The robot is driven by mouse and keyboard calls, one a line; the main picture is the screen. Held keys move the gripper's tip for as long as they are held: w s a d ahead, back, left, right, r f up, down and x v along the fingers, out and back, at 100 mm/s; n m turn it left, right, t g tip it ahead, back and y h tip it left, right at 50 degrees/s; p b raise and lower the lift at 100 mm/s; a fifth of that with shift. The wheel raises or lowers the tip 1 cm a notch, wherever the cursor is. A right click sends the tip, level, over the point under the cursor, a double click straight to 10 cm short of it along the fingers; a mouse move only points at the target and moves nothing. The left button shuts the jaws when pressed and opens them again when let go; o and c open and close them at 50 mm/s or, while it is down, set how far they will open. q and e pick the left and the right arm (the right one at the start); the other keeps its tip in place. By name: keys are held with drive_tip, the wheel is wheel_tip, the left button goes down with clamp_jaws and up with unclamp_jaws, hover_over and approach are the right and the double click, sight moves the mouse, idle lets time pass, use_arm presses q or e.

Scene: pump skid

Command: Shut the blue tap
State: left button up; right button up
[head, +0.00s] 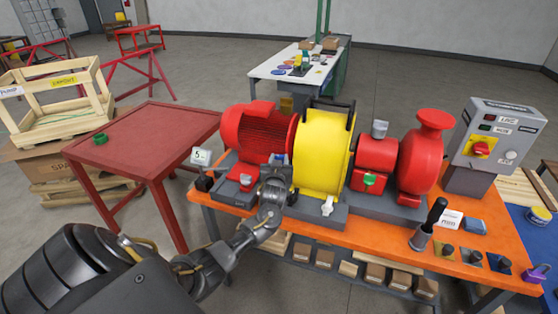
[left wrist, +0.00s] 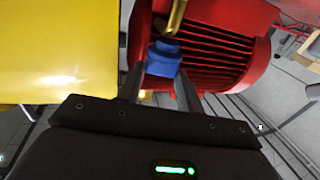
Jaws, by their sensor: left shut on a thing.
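The blue tap (left wrist: 163,58) shows in the left wrist view, in front of the finned red motor (left wrist: 225,50). A brass-coloured stem (left wrist: 176,17) shows just above it in that picture. My left gripper (left wrist: 160,88) has one finger on each side of the blue tap and is shut on it. In the head view, my left gripper (head: 277,165) reaches up between the red motor (head: 258,130) and the yellow guard (head: 322,150), and it hides the blue tap. My right gripper is not in view.
The pump skid stands on an orange bench (head: 455,245). A green tap (head: 370,180) and a white tap (head: 327,206) are to the right of my gripper. A grey control box (head: 497,140) stands at the right end. A red table (head: 150,135) is at the left.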

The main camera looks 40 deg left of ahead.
use_arm(q)
drive_tip(key=m+t+h, duration=0.1)
drive_tip(key=m+h, duration=0.1)
drive_tip(key=h, duration=0.1)
drive_tip(key=shift+s+a+t+b, duration=0.15)
drive_tip(key=shift+a+t+b, duration=0.15)
drive_tip(key=shift+a+t, duration=0.1)
drive_tip(key=shift+d+m+h, duration=0.1)
drive_tip(key=shift+m+h, duration=0.4)
drive_tip(key=shift+h, duration=0.1)
drive_tip(key=shift+r, duration=0.1)
drive_tip(key=o, duration=1)
drive_tip(key=shift+s, duration=0.1)
